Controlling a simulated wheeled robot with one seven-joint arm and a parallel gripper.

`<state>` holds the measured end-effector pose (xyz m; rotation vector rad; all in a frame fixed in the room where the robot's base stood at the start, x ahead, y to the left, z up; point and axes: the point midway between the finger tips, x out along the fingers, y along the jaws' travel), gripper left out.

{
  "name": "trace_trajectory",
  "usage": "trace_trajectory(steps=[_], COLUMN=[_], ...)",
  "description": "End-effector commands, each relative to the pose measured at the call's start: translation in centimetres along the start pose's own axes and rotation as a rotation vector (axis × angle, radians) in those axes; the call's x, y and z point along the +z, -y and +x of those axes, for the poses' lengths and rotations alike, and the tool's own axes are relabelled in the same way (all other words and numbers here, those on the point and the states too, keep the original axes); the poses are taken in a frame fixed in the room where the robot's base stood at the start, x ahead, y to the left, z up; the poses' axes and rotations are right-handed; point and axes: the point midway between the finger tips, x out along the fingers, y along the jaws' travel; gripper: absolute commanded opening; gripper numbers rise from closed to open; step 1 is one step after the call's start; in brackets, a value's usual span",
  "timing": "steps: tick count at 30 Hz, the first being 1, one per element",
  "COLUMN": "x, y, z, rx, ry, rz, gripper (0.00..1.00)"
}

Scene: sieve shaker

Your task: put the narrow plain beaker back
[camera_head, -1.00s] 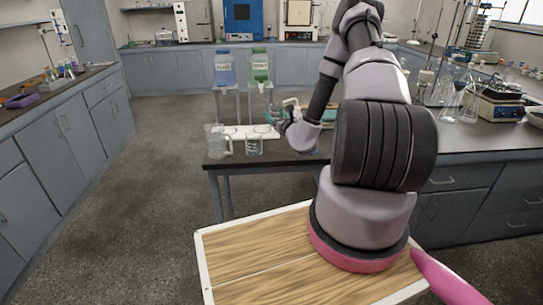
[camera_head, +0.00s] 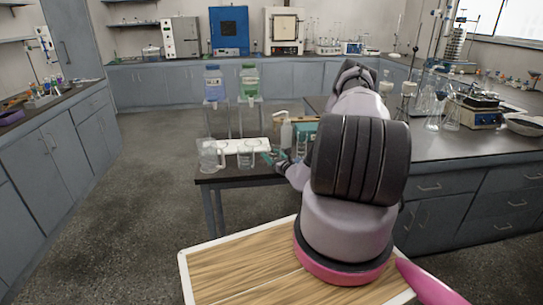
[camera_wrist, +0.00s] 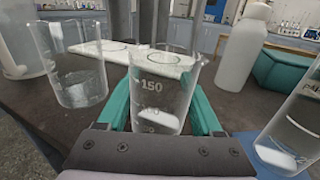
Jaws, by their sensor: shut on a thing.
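In the wrist view my gripper (camera_wrist: 168,115) has its teal fingers shut on a clear glass beaker (camera_wrist: 165,85). The beaker stands upright between the fingers and bears white graduation marks with "150", so it is not plain. A white patch shows low on it. Whether its base touches the table is hard to tell. A wider clear beaker (camera_wrist: 75,65) without visible marks stands to its left; it also shows in the head view (camera_head: 245,157). Another marked glass (camera_wrist: 300,125) is at the right edge, partly cut off.
A glass jug (camera_head: 210,156) stands at the table's left corner. Behind the beakers are a white plate (camera_wrist: 105,52), a white bottle (camera_wrist: 243,50) and a teal box (camera_wrist: 282,72). Blue (camera_head: 214,84) and green (camera_head: 249,82) bottles stand on raised stands. Glassware fills the right side.

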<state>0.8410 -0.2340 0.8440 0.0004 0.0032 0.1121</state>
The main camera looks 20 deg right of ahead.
Motion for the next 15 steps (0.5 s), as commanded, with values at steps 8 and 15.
trace_trajectory(steps=[8,15], x=[-0.11,-0.26], y=[-0.02,-0.02], z=[0.02,0.02], rx=[0.0,0.001], ry=[0.0,0.0], rz=[0.0,0.0], gripper=[0.05,0.97])
